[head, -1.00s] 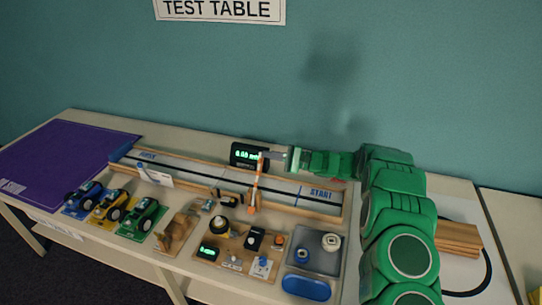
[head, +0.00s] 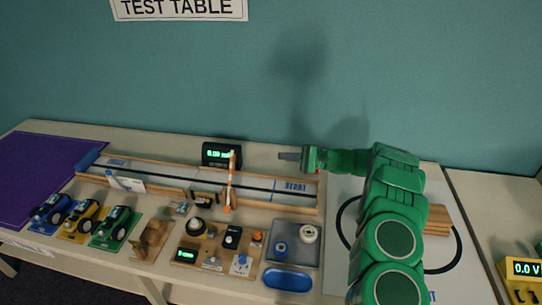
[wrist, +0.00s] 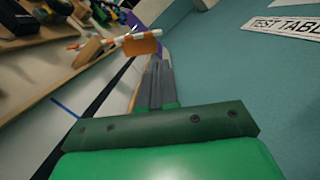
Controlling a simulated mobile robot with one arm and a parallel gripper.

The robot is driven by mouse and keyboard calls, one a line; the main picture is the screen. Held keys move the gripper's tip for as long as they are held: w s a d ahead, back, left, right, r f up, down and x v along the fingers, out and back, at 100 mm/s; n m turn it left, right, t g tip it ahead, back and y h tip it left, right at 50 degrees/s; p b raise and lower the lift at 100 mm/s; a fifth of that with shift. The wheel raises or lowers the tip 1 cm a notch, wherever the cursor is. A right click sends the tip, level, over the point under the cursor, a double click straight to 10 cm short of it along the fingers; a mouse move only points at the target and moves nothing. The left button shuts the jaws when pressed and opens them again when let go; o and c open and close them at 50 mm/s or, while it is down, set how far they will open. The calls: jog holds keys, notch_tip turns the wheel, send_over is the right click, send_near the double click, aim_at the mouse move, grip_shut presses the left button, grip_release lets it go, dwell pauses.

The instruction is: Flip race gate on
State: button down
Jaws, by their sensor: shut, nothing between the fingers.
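The race gate's orange-and-white striped bar (head: 230,182) stands across the wooden track, between the START end and the far part of the lane. In the wrist view the striped bar (wrist: 112,43) shows ahead and to the left of my fingertips, with an orange block at its right end. A black display (head: 221,154) with lit green digits stands behind the gate. My gripper (head: 281,156) is shut and empty, above the back edge of the track, to the right of the bar and apart from it. In the wrist view its fingers (wrist: 157,78) lie together.
The wooden track (head: 262,188) runs along the table. Toy cars (head: 111,228), a wooden sensor board (head: 188,254), a grey tray (head: 290,257) and a blue dish (head: 287,280) lie in front. A purple mat (head: 40,172) is at left. Wood blocks (head: 437,219) lie right of my arm.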

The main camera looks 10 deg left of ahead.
jog(key=c, duration=1.8)
grip_release()
jog(key=d, duration=0.4)
jog(key=shift+w+f, duration=0.25)
jog(key=shift+w, duration=0.05)
jog(key=o, duration=0.5)
jog(key=shift+d, duration=0.15)
jog(key=shift+c, duration=0.2)
jog(key=o, duration=0.5)
jog(key=shift+s+a+g+h, duration=0.2)
jog(key=shift+a, duration=0.4)
jog(key=shift+s+a+g+h, duration=0.2)
jog(key=shift+a, duration=0.4)
jog(key=shift+c, duration=0.2)
jog(key=n+t+h, duration=0.4)
jog(key=h, duration=1.4)
send_over(227, 212)
notch_tip(227, 212, down, 5)
jog(key=shift+a+f, duration=0.1)
jog(key=shift+f, duration=4)
jog(key=shift+c, duration=0.3)
grip_shut()
